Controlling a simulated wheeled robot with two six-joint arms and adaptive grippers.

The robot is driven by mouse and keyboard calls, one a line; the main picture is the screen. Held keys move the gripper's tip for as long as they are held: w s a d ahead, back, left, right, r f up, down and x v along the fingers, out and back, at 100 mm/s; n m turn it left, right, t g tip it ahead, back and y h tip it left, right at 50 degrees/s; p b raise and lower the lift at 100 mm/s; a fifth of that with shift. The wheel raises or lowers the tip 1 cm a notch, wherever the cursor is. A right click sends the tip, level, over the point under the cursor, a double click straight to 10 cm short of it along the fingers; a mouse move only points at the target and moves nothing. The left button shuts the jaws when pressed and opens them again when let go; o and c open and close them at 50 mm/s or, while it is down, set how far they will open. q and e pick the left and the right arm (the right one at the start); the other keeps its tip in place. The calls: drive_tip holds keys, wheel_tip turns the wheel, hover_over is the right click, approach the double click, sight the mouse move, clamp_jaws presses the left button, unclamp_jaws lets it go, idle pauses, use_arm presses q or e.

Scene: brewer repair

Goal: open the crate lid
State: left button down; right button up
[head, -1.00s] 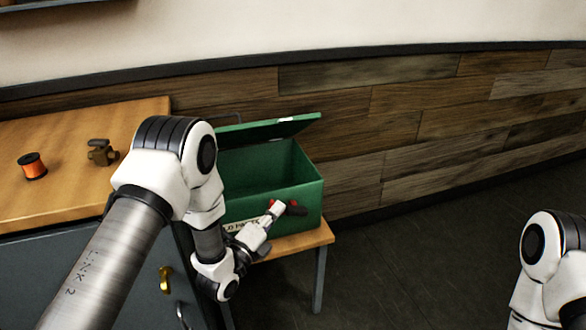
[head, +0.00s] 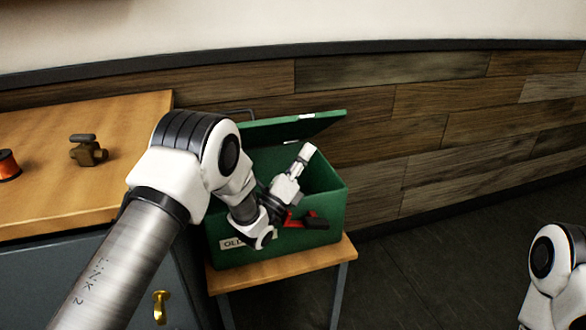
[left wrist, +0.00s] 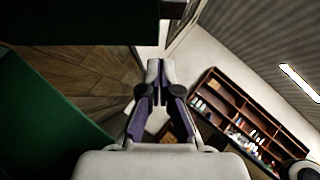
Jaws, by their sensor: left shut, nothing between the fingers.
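The green crate (head: 328,208) stands on a small wooden stand with its lid (head: 310,126) raised and tilted up at the back. Its opening shows dark inside. My left gripper (head: 306,152) is shut and empty, pointing up in front of the crate's opening, below the lid. The left wrist view shows its closed fingertips (left wrist: 158,66) with green surfaces at the left. A red and black latch (head: 306,221) sits on the crate's front. A partly hidden label (head: 232,243) is at its front left. Only part of my right arm shows at the right edge, without its gripper.
The wooden stand (head: 282,268) carries the crate. A wooden counter (head: 45,200) to the left holds a brown fitting (head: 88,152) and an orange spool (head: 8,166). A plank wall (head: 450,130) is behind. The floor to the right is clear.

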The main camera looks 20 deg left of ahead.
sight(314, 119)
use_arm(q)
drive_tip(key=w+r, duration=0.1)
drive_tip(key=r, duration=0.1)
drive_tip(key=w+a+r, duration=0.1)
drive_tip(key=w+r, duration=0.1)
drive_tip(key=shift+w, duration=0.1)
use_arm(e)
drive_tip(key=shift+f, duration=0.15)
use_arm(q)
drive_tip(key=shift+r, duration=0.1)
